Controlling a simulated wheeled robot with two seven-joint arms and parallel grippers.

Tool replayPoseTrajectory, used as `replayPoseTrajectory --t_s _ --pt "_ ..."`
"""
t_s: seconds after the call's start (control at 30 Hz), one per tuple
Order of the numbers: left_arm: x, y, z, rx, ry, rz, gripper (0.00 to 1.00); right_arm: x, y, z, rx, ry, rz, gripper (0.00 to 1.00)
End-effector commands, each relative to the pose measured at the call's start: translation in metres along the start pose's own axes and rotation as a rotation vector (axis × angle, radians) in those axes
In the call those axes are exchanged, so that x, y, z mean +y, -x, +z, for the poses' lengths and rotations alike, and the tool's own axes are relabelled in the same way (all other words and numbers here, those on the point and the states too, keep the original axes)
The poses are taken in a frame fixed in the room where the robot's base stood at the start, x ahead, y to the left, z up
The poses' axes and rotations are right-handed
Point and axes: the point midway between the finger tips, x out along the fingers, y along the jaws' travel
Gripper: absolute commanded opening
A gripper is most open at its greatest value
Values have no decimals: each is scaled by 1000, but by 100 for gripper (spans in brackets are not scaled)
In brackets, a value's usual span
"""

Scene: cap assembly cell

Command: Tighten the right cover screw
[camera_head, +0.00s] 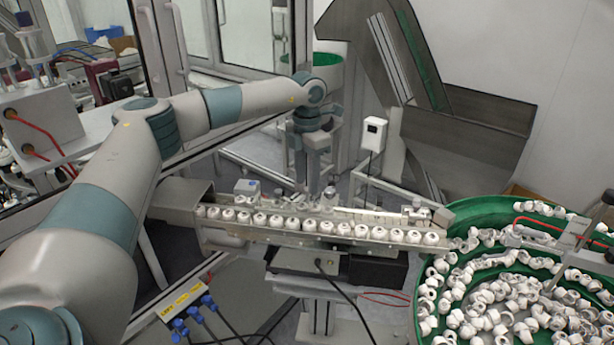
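My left arm comes in from the left, and my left gripper (308,180) points down over the rear edge of the feeder rail (260,240). Its fingers are slim and dark grey and end just behind the row of white caps (292,224). Whether they are apart or closed on something is too small to tell. Small metal fittings stand along the rail's rear edge, with a clear-looking block (247,187) left of the gripper and a metal fitting (416,213) at the rail's right end. I cannot make out which is the right cover screw. My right gripper is not in view.
A green bowl (424,243) full of loose white caps stands at the right. A grey hopper chute (465,130) rises behind it. A white box (374,133) on a post stands behind the rail. A yellow-labelled connector block with blue plugs (186,302) sits at the lower left.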

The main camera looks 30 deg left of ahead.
Motion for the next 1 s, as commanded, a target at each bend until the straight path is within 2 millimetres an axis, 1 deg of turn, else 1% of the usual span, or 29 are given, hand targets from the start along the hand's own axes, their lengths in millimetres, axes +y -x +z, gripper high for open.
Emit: replayPoseTrajectory --t_s 0.03,0.2,0.5,0.57,0.6,0.63,0.67,1.0 --pt "0 -3 0 1 0 0 36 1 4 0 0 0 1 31" --pt "0 -12 0 0 0 0 36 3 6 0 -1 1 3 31" --pt "0 -14 0 -1 0 1 36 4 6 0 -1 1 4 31" --pt "0 -14 0 -1 0 1 21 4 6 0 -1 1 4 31" --pt "0 -14 0 -1 0 1 12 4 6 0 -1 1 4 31" --pt "0 -14 0 -1 0 1 5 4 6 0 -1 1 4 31" --pt "0 -14 0 -1 0 1 0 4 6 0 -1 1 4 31" --pt "0 -14 0 -1 -19 1 0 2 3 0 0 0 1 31"
